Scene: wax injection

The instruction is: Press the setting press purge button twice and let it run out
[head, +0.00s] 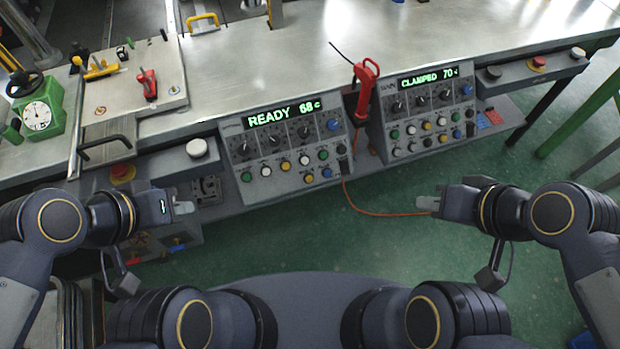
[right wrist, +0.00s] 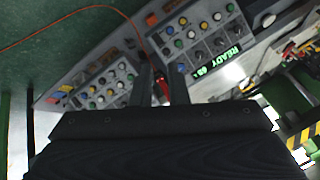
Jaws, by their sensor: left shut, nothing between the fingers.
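The left control panel (head: 280,150) shows READY 68 c in green, with knobs above several coloured buttons. The right control panel (head: 428,110) shows CLAMPED 70 c and has a similar layout. The panel and button labels are too small to read, so I cannot tell which button is purge. My left gripper (head: 183,208) is shut and empty, left of and slightly below the left panel, apart from its buttons. My right gripper (head: 427,205) is below the right panel, over the floor, touching nothing. Its fingers (right wrist: 162,90) stand apart with nothing between them in the right wrist view.
A red-handled tool (head: 366,75) stands between the panels, its orange cord (head: 375,211) hanging below. A white round button (head: 197,148) and a red stop button (head: 122,172) are left of the left panel. A green gauge unit (head: 38,113) stands farther left.

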